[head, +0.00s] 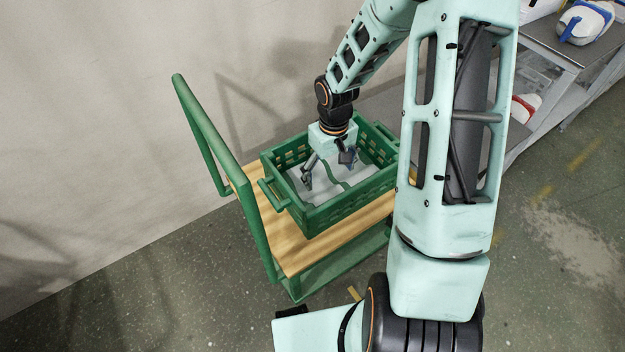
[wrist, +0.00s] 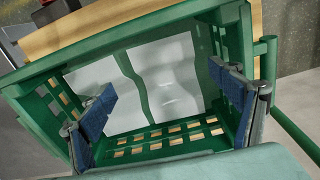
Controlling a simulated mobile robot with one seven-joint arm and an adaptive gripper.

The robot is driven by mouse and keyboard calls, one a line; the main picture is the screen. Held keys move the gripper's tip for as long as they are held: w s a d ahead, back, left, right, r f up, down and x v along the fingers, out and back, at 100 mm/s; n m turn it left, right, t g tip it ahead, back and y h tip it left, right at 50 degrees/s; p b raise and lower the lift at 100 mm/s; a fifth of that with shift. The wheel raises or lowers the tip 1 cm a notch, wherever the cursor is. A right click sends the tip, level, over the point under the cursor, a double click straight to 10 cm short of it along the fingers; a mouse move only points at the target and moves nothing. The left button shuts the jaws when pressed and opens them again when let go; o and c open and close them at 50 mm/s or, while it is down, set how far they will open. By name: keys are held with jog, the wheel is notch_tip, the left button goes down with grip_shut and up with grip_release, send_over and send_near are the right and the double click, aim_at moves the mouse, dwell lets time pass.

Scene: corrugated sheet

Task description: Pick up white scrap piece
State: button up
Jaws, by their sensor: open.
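White scrap (wrist: 172,72) lies flat in the bottom of a green slatted crate (wrist: 150,27). A wavy green band divides the white area into a left part (wrist: 97,74) and a right part; I cannot tell whether the band is a gap or a strip. In the head view the white scrap (head: 364,174) shows inside the crate (head: 332,216). My gripper (head: 327,172) points down into the crate, above the white scrap. In the wrist view its blue-padded fingers (wrist: 164,84) are spread wide with nothing between them. The arm and fingers hide part of the crate.
The crate stands on a green cart with a wooden deck (head: 290,250) and a tall green handle (head: 212,135). A pale wall (head: 130,100) is behind the cart. A grey shelf (head: 545,40) stands at the right. Floor (head: 120,290) is clear at the lower left.

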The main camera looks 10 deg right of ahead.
aim_at(327, 195)
jog(key=shift+s+f, duration=0.35)
jog(key=shift+f, duration=0.05)
notch_tip(327, 195, down, 5)
jog(key=shift+r+b, duration=0.15)
jog(key=shift+b, duration=0.65)
jog(key=f, duration=0.2)
jog(key=f+b, duration=0.1)
jog(key=f, duration=0.2)
jog(key=shift+w+a+f+b, duration=0.2)
jog(key=shift+w+f+b, duration=0.1)
jog(key=shift+f+b, duration=0.1)
jog(key=shift+r, duration=0.1)
jog(key=c, duration=0.8)
